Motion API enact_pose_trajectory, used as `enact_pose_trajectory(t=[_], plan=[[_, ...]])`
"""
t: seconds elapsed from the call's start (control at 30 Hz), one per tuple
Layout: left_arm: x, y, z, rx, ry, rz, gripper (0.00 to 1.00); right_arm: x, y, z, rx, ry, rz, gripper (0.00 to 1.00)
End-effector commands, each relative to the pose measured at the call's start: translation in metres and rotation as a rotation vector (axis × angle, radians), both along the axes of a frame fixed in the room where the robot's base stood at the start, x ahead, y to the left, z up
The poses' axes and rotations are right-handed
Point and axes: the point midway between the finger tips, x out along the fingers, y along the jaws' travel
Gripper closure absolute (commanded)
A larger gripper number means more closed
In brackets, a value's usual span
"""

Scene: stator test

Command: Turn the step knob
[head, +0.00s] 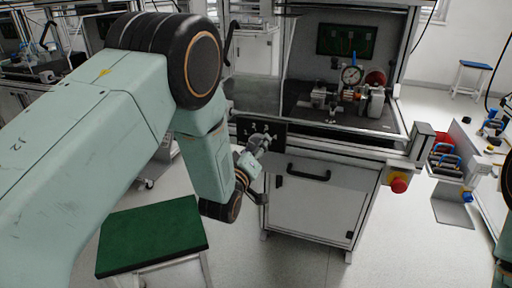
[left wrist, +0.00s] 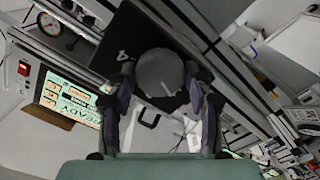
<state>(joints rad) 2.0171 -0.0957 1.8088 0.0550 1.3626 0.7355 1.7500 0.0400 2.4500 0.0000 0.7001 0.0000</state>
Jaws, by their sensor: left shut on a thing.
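The step knob (left wrist: 160,72) is a round grey knob on a dark control panel (left wrist: 135,35), seen close up in the left wrist view. A white digit 4 shows on the panel beside it. My left gripper (left wrist: 158,88) is shut on the knob, with one finger on either side. In the head view my left gripper (head: 257,143) is at the black panel (head: 275,128) on the front of the test bench; the knob is mostly hidden there. My right gripper is not in view.
The test bench (head: 325,197) has a glazed bay with a dial gauge (head: 351,75) and a motor-like part. A red emergency button (head: 399,185) sits at its right corner. A green-topped stool (head: 150,235) stands in front. A lit screen (left wrist: 68,98) shows in the wrist view.

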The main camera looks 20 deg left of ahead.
Motion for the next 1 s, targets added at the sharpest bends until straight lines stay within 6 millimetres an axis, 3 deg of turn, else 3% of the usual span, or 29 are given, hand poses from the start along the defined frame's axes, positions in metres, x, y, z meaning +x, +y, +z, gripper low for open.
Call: enact_pose_trajectory(t=[0.2, 0.57, 1.0], plan=[[0.0, -0.001, 0.0, 0.001, 0.0, -0.003, 0.8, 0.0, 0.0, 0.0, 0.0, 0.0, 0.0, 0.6], [0.0, -0.001, 0.0, 0.08, -0.002, -0.003, 0.8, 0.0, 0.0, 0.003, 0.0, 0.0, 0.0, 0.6], [0.0, -0.001, 0.0, 0.43, -0.014, -0.003, 0.8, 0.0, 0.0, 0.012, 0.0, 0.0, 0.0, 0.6]])
